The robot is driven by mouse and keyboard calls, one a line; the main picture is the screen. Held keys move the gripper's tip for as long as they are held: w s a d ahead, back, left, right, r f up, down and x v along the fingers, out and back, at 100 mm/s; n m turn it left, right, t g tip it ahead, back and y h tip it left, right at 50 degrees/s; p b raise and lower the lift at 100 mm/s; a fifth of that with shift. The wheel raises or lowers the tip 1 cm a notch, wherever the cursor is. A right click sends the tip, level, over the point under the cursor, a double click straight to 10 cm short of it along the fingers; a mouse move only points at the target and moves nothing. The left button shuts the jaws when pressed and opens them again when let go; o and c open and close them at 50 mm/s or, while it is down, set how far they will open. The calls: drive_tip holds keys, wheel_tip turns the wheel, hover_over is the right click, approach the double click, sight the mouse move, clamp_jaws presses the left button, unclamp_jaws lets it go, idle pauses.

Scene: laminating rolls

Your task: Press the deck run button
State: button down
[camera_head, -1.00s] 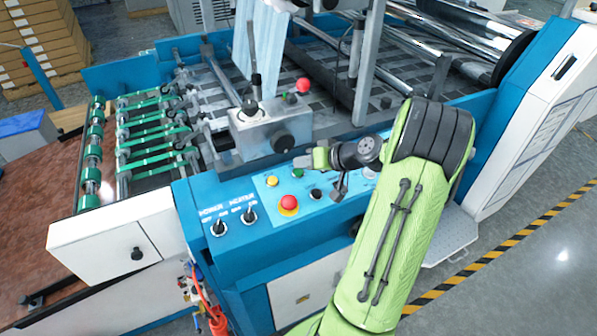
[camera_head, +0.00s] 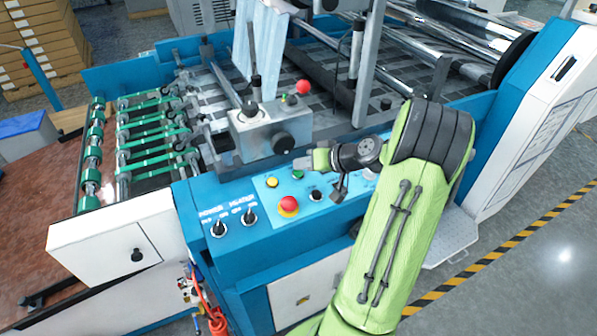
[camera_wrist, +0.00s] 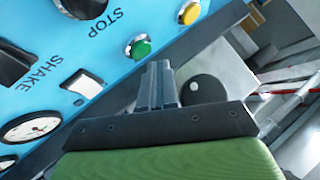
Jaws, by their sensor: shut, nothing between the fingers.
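The blue control panel (camera_head: 262,190) carries several buttons and knobs. A green button (camera_head: 298,174) sits near its far edge beside a yellow button (camera_head: 272,182); no readable label marks either as deck run. In the wrist view the green button (camera_wrist: 139,47) lies just beyond my fingertips, the yellow button (camera_wrist: 188,12) further up and right. My gripper (camera_head: 308,160) is shut and empty, held close to the green button; its fingers (camera_wrist: 157,70) also show in the wrist view. I cannot tell whether the tips touch anything.
A red mushroom button (camera_head: 289,204) and the POWER and HEATER knobs (camera_head: 218,229) are nearer the front. In the wrist view a white button (camera_wrist: 82,84) sits near the SHAKE label. A grey metal block with a black knob (camera_head: 283,144) stands just behind the panel.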

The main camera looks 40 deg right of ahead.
idle(0.6)
drive_tip(key=shift+w+f+b, duration=0.1)
drive_tip(key=shift+f+b, duration=0.35)
